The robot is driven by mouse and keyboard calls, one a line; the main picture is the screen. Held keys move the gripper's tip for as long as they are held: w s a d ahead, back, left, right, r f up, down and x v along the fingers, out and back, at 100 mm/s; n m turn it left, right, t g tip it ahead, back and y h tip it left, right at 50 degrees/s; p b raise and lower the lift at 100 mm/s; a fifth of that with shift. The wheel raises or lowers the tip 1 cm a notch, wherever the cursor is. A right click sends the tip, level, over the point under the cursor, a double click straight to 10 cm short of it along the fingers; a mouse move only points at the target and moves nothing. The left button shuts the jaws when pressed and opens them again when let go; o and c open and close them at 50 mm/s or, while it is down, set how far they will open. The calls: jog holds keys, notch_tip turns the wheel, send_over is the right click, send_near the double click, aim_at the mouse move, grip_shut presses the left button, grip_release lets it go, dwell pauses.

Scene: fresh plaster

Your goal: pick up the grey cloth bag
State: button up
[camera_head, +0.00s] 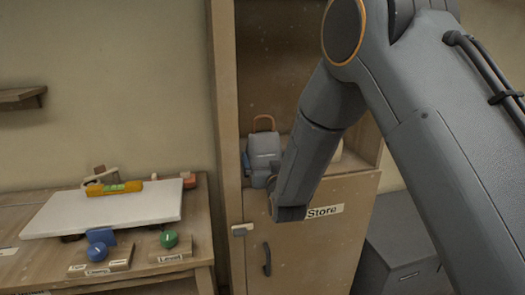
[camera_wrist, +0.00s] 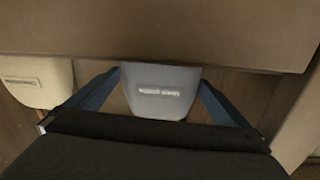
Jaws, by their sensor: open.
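The grey cloth bag (camera_head: 263,146) stands on the shelf of the wooden cabinet, behind my forearm, with a brown loop above it. The wrist view shows the grey bag (camera_wrist: 160,106) with a pale label too small to read. My gripper (camera_wrist: 160,80) is open, with one blue finger to each side of the bag in the picture. I cannot tell whether the fingers touch it. In the head view my arm covers part of the shelf and most of the gripper.
A cream bag (camera_wrist: 38,80) with a label is left of the grey one in the wrist view. The cabinet door (camera_head: 310,245) below the shelf is marked "Store". A workbench (camera_head: 30,270) with a white board (camera_head: 105,212) is at left. A grey box (camera_head: 400,250) stands at right.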

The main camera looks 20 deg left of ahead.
aim_at(263, 149)
jog(key=shift+p+x, duration=0.7)
jog(key=shift+x, duration=2.7)
jog(key=shift+c, duration=0.3)
jog(key=c, duration=0.7)
jog(key=shift+r, duration=0.1)
jog(key=shift+c, duration=0.7)
jog(key=shift+r, duration=0.1)
